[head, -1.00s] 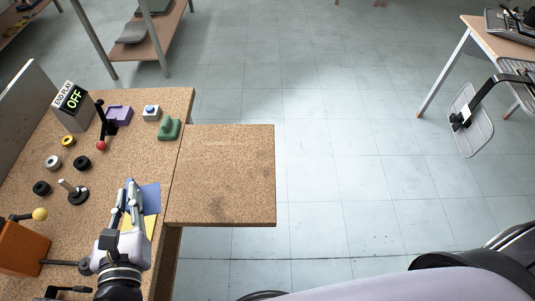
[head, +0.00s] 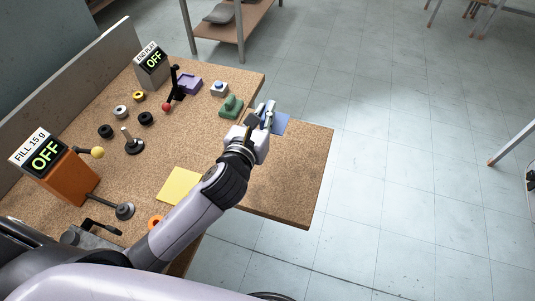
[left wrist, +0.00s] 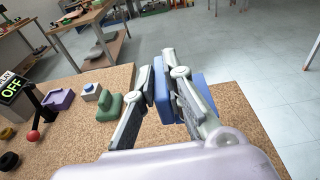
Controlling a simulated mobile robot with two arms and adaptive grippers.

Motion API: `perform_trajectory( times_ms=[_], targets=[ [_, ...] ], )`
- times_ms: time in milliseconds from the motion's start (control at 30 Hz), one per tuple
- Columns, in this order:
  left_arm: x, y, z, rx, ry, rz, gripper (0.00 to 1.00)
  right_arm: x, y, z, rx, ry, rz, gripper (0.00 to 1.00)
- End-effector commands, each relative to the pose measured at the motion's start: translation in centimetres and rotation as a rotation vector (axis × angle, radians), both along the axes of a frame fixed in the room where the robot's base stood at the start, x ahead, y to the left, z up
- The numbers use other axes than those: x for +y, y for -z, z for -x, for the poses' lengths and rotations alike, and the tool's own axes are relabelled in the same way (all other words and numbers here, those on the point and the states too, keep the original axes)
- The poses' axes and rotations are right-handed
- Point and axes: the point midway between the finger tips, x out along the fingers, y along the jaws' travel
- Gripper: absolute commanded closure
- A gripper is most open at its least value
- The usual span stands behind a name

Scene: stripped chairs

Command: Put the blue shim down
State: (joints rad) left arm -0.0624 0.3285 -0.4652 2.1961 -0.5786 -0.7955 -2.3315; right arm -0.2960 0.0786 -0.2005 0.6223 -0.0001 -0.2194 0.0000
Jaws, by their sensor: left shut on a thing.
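The blue shim (head: 279,124) is a flat blue piece held by my left gripper (head: 266,112) over the lower cork side board at the right of the bench. In the left wrist view the blue shim (left wrist: 163,92) sits between the two fingers of my left gripper (left wrist: 170,85), which is shut on it. Part of the shim is hidden behind the fingers. I cannot tell whether its lower edge touches the board. My right gripper is in neither view.
The side board (head: 303,170) has bare room right of and below the gripper. A green block (head: 231,107) stands close to its left, with a blue-buttoned box (head: 219,89) and purple holder (head: 189,85) beyond. A yellow sheet (head: 180,186) lies on the bench.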

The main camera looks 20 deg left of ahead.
Motion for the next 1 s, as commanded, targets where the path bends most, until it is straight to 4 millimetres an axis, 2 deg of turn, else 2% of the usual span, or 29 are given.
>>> perform_trajectory(
  times_ms=[33, 300, 400, 567, 800, 1000],
  targets=[
    [0.0, 2.0, 0.1, 0.008, -0.001, 0.002, 1.0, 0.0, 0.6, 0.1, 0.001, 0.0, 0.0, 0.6],
    [0.0, 8.7, 0.1, 0.004, -0.002, 0.004, 1.0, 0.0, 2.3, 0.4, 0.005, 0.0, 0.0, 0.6],
    [0.0, 10.1, 0.1, 0.002, -0.001, 0.004, 1.0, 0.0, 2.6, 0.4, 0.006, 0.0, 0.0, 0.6],
    [0.0, 11.2, 0.0, -0.001, 0.001, 0.002, 1.0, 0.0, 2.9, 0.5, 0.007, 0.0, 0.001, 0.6],
    [0.0, 14.7, 0.1, 0.001, 0.0, 0.003, 1.0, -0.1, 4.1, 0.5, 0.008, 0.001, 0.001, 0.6],
    [0.0, 15.1, 0.1, -0.001, 0.002, -0.001, 1.0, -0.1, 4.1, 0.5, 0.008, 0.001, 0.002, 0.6]
  ],
)
